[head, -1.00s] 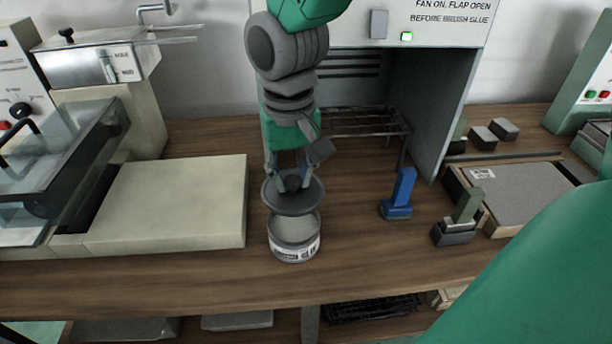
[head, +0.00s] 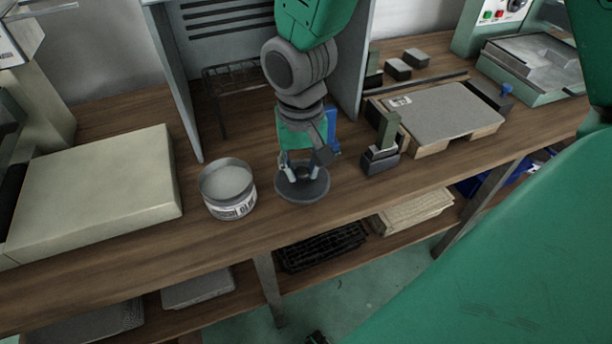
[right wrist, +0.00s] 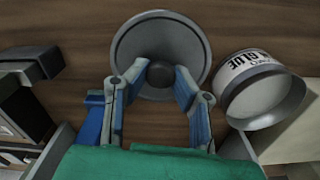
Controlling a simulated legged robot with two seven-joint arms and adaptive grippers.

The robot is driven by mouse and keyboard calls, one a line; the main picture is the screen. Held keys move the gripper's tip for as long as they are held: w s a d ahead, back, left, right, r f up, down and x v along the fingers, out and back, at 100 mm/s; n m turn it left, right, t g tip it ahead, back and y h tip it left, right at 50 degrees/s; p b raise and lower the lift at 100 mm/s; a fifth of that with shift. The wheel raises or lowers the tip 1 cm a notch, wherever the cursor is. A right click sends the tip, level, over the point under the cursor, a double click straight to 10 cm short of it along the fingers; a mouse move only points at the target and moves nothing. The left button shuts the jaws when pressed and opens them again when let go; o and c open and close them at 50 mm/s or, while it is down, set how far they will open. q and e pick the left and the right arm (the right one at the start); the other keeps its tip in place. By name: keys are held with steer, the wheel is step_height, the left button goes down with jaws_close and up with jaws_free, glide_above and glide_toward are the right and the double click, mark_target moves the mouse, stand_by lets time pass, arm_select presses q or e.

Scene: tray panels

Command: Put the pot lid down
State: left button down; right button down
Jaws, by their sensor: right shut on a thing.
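The dark grey round pot lid (head: 318,190) is just right of the open glue pot (head: 230,208), over the wooden bench. My right gripper (head: 302,174) points down and is shut on the lid's knob. In the right wrist view the lid (right wrist: 135,45) lies flat beyond my fingers (right wrist: 155,78), with its dark knob (right wrist: 160,73) between them. The lid is at or just above the bench top; I cannot tell whether it touches. The pot also shows in the right wrist view (right wrist: 240,70), apart from the lid. My left gripper is not in view.
A blue-handled tool (head: 333,128) stands close behind my right gripper. A cream slab (head: 95,185) is left of the pot. The bench's front edge is close to the lid.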

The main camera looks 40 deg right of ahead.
mark_target(302, 185)
steer(key=shift+a+f, duration=0.1)
steer(key=shift+f, duration=0.55)
steer(key=f+b, duration=0.1)
steer(key=f, duration=0.2)
steer(key=shift+d+f, duration=0.15)
steer(key=shift+d, duration=0.05)
steer(key=shift+f, duration=0.1)
steer(key=c, duration=1.4)
jaws_free()
steer(key=shift+a, duration=0.1)
steer(key=shift+o, duration=0.2)
